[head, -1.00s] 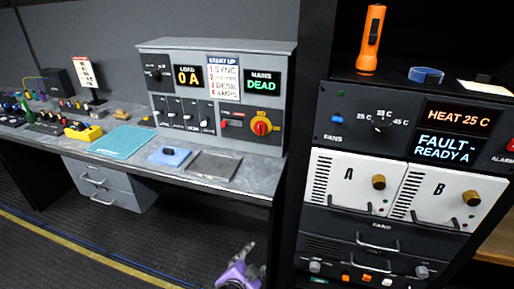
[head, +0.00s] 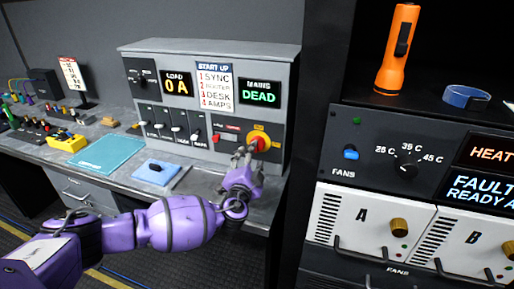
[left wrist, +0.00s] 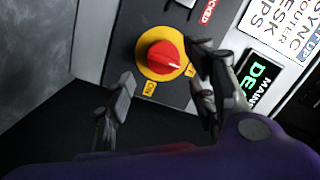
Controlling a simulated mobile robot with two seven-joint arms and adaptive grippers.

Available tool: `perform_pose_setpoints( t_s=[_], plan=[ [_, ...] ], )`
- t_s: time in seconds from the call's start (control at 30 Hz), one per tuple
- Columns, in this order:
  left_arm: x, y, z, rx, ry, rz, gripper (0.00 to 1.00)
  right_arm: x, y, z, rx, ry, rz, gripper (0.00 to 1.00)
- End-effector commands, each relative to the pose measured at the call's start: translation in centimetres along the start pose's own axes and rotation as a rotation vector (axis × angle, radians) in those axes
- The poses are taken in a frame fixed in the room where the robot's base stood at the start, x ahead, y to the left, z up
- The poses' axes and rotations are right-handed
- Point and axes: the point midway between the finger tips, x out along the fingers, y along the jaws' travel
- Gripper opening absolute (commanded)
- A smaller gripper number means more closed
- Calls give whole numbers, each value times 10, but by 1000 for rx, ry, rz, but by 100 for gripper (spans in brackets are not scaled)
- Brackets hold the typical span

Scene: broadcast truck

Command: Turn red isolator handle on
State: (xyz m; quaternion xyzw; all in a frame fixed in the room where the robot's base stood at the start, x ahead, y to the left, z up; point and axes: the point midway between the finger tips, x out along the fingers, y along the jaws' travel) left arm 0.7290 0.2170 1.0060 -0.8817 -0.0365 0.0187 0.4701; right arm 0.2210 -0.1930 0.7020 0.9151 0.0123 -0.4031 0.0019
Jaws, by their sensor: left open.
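The red isolator handle (head: 258,143) sits on a yellow round plate on the grey power panel (head: 292,95). It also shows in the left wrist view (left wrist: 163,56), with an "ON" label (left wrist: 149,88) beside the plate. My left gripper (head: 243,155) is just in front of the handle, with its arm crossing from the lower left. In the left wrist view its open fingers (left wrist: 160,100) stand on either side of the handle, apart from it. The "MAINS" display (head: 259,92) reads "DEAD" and the "LOAD" display (head: 176,86) reads "0 A". My right gripper is not in view.
A black rack with a FANS panel (head: 378,157) and white A module (head: 350,220) stands close on the right. An orange torch (head: 398,48) stands on it.

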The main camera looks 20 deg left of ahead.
Motion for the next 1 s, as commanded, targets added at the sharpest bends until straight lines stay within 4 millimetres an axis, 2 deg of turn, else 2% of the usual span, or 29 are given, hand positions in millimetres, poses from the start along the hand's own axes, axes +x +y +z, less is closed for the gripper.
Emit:
perform_pose_setpoints(
  t_s=[0.1, 0.3, 0.5, 0.67, 1.0],
  plan=[
    [22, -2, -1, 2, 1, -4, 51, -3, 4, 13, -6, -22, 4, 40],
    [46, 0, -1, 1, 0, -1, 51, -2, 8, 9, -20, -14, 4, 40],
    [54, 0, 0, -1, 0, 0, 51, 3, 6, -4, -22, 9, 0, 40],
    [54, -1, 0, -1, 0, 0, 51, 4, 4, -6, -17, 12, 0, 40],
    [53, 0, 0, -1, 0, 1, 9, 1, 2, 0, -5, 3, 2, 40]
  ],
)
